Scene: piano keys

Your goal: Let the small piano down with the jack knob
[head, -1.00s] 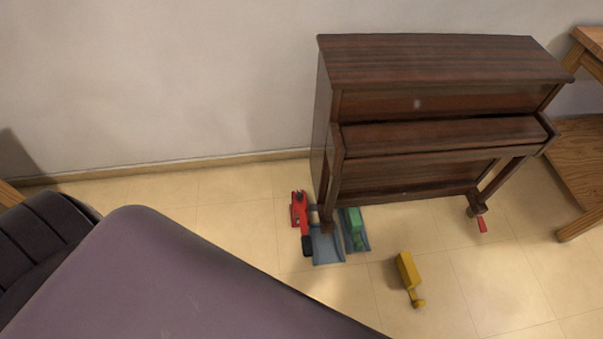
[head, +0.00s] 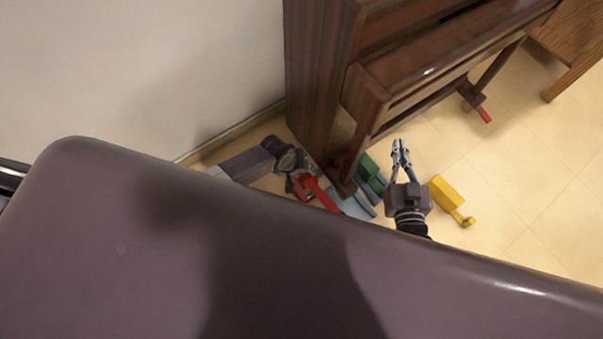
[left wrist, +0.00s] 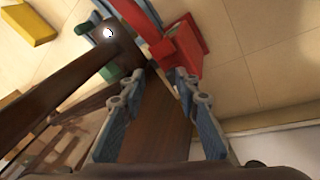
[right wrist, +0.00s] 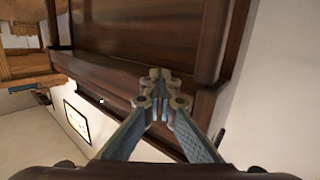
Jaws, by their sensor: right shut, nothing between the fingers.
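The dark brown piano (head: 400,75) stands against the wall. A red jack (head: 322,196) is beside its near left leg, with its front part hidden by my own body; I cannot make out its knob. The jack also shows in the left wrist view (left wrist: 183,45), ahead of the fingers. My left gripper (head: 294,170) is just behind the jack; in the left wrist view (left wrist: 157,85) its fingers are open and apart, with nothing seen between them. My right gripper (head: 400,148) is shut and empty, in front of the piano; it also shows in the right wrist view (right wrist: 160,85).
A blue ramp-like piece (head: 352,203) and a green block (head: 370,170) lie by the piano leg. A yellow block (head: 447,193) lies on the floor right of my right gripper. A red piece (head: 484,115) is at the far leg. Wooden furniture (head: 570,40) stands right.

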